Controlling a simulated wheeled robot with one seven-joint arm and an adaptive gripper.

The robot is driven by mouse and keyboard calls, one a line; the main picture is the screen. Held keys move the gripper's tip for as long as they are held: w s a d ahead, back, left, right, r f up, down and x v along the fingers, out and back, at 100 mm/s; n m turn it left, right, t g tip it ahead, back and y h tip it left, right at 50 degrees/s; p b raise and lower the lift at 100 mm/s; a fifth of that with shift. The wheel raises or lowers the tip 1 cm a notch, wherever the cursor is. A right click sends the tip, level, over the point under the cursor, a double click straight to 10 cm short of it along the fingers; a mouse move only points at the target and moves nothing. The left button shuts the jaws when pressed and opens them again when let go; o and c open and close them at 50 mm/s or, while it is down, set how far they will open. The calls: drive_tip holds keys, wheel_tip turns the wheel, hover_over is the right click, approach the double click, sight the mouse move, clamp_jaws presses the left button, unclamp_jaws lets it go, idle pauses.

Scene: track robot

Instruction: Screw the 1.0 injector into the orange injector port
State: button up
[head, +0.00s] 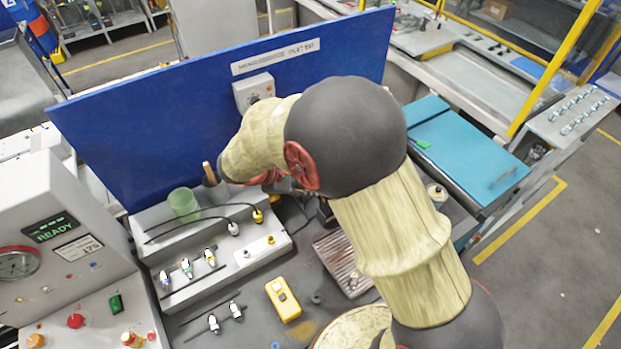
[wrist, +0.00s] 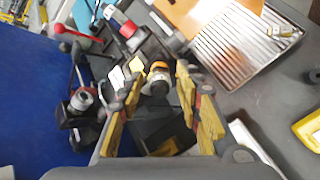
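In the wrist view my gripper (wrist: 157,80) has its yellow-and-black fingers spread apart. A small metal fitting with an orange ring (wrist: 158,72) lies between and just beyond the fingertips, with no clear contact; I cannot tell whether it is the port or an injector. In the head view my gripper is mostly hidden behind my arm, by the blue board. Several small injectors (head: 187,268) stand on the front step of the grey block at the left, and others (head: 213,323) are in front of it. Their markings are too small to read, so I cannot pick out the 1.0 one.
A ribbed metal tray (head: 340,262) lies right of the block, with a small brass piece (wrist: 280,32) on it. A yellow device (head: 283,300) lies on the bench. A clamp-like fixture (wrist: 82,100) is at the left.

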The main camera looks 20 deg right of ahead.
drive_tip(key=shift+r+n+p, duration=0.1)
drive_tip(key=shift+n+p, duration=1.9)
drive_tip(key=shift+p, duration=0.45)
drive_tip(key=shift+n+p, duration=1.1)
drive_tip(key=shift+p, duration=0.25)
drive_tip(key=shift+n+p, duration=1.1)
drive_tip(key=shift+p, duration=0.1)
drive_tip(key=shift+c, duration=0.8)
clamp_jaws()
drive_tip(key=shift+f+m+b, duration=0.25)
drive_tip(key=shift+m+b, duration=0.25)
drive_tip(key=shift+b, duration=0.3)
drive_tip(key=shift+m+b, duration=0.5)
drive_tip(key=shift+b, duration=0.15)
